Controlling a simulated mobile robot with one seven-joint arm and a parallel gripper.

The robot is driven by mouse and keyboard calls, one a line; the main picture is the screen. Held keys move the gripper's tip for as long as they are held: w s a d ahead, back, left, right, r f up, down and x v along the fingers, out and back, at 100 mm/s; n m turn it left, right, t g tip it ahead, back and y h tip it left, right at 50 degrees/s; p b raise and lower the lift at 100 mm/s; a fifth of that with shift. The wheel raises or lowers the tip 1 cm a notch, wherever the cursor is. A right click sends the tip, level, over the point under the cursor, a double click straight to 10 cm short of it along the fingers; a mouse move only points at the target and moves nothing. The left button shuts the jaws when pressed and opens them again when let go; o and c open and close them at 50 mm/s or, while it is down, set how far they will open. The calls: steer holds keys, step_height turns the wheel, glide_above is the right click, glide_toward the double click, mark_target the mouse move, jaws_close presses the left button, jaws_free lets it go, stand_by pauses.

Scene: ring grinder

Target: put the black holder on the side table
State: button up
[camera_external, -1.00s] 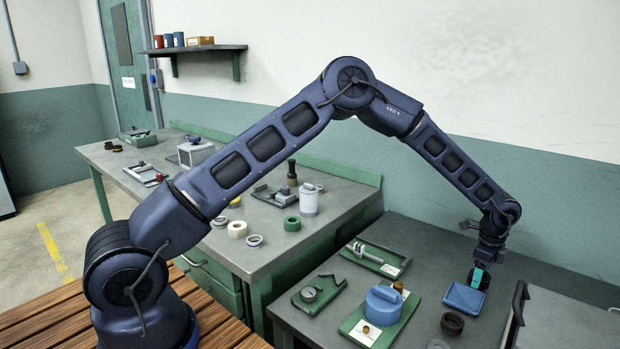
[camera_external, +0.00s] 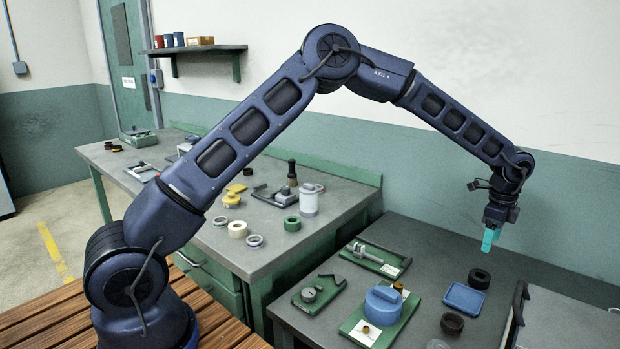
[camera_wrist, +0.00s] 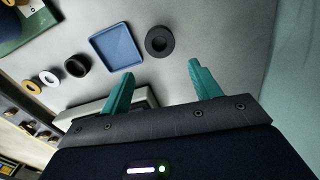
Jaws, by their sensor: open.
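The black holder (camera_external: 479,278), a thick round black ring, lies flat on the grey right-hand table (camera_external: 420,255), just behind the blue tray. In the wrist view the black holder (camera_wrist: 159,40) shows whole, with a dark hole, beyond my fingertips and apart from them. My gripper (camera_external: 488,243) is above the holder with its teal fingers pointing down. In the wrist view my gripper (camera_wrist: 161,72) has its two fingers wide apart with nothing between them.
A blue square tray (camera_external: 464,298) lies close to the holder. A dark brown ring (camera_external: 452,323), a green board with a blue part (camera_external: 383,303) and a grey box edge (camera_external: 545,318) are nearby. A workbench (camera_external: 262,213) with several rings stands left.

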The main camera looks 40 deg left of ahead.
steer(key=s+a+r+n+t+y, duration=0.1)
steer(key=s+a+r+n, duration=0.3)
steer(key=s+a+r, duration=0.7)
steer(key=s+a+r+n+t, duration=0.1)
steer(key=s+a+r+n, duration=0.35)
steer(key=a+r, duration=1.2)
steer(key=s+a+r+n+t, duration=0.1)
steer(key=s+a+n, duration=0.2)
steer(key=s+a, duration=0.45)
steer(key=s+a+r+n, duration=0.2)
steer(key=s+a+n, duration=0.1)
steer(key=s+a, duration=0.45)
steer(key=s+a+f+n, duration=0.2)
steer(key=s, duration=0.5)
steer(key=s+a+f+n+t+h, duration=0.1)
steer(key=s+a+f+n, duration=0.1)
steer(key=s, duration=0.6)
steer(key=shift+s+a+n+t, duration=0.3)
steer(key=shift+a+n, duration=0.05)
steer(key=shift+a, duration=0.5)
